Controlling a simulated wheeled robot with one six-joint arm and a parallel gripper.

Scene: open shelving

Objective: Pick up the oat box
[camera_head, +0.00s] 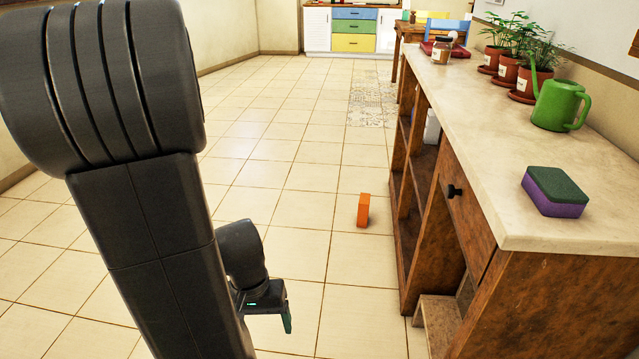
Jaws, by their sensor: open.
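Only one green-tipped finger shows clearly; the rest is hidden behind my arm.
The shelving unit (457,262) runs along the right. Its top holds a purple and green sponge (554,191), a green watering can (560,105), several potted plants and a jar (441,51). A wooden step (438,325) stands at its base. The floor around the box is clear.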

